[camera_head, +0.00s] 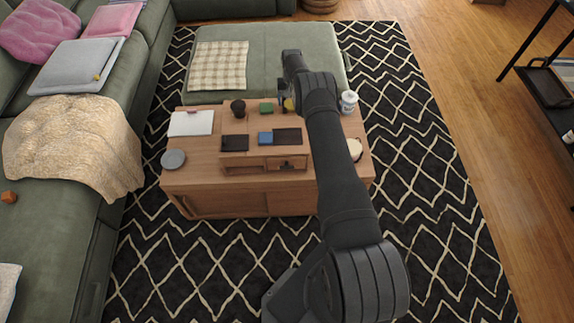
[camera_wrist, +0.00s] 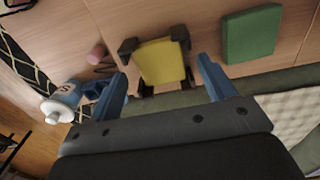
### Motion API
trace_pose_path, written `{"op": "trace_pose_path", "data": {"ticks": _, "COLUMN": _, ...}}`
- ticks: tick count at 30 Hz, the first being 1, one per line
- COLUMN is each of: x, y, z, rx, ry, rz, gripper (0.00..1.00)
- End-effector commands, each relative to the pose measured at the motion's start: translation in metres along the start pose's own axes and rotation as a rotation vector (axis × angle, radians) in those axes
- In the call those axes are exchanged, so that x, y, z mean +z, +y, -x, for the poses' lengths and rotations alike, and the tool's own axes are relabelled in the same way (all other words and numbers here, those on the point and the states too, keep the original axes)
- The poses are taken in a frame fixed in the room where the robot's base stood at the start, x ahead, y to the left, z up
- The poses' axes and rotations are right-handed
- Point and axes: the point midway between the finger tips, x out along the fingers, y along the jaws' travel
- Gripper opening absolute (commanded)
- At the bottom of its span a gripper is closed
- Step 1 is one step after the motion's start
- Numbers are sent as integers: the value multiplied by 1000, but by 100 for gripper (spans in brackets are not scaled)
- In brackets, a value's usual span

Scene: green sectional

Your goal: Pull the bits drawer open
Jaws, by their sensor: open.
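A low wooden organiser (camera_head: 263,154) stands near the front of the wooden table. Its front has an open-looking slot on the left and what appears to be a small drawer (camera_head: 287,164) on the right, partly beside my arm. I cannot tell for sure that this is the bits drawer, and it looks shut. My gripper (camera_wrist: 165,85) is open, its two blue fingers spread wide. It is above the back part of the table, behind the organiser. A yellow block in a black holder (camera_wrist: 161,62) lies between and beyond the fingers, apart from them. The wrist view does not show the drawer.
A dark cup (camera_head: 238,108), dark trays (camera_head: 235,143) and a blue box (camera_head: 265,138) are on the table. The rug in front is clear.

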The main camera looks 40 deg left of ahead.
Motion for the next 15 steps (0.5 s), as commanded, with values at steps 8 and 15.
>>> {"op": "trace_pose_path", "data": {"ticks": 8, "x": -4, "y": 51, "z": 26, "rx": -32, "ry": -4, "rz": 129, "gripper": 76}}
{"op": "trace_pose_path", "data": {"ticks": 15, "x": 16, "y": 30, "z": 31, "rx": -94, "ry": 51, "rz": 216, "gripper": 76}}
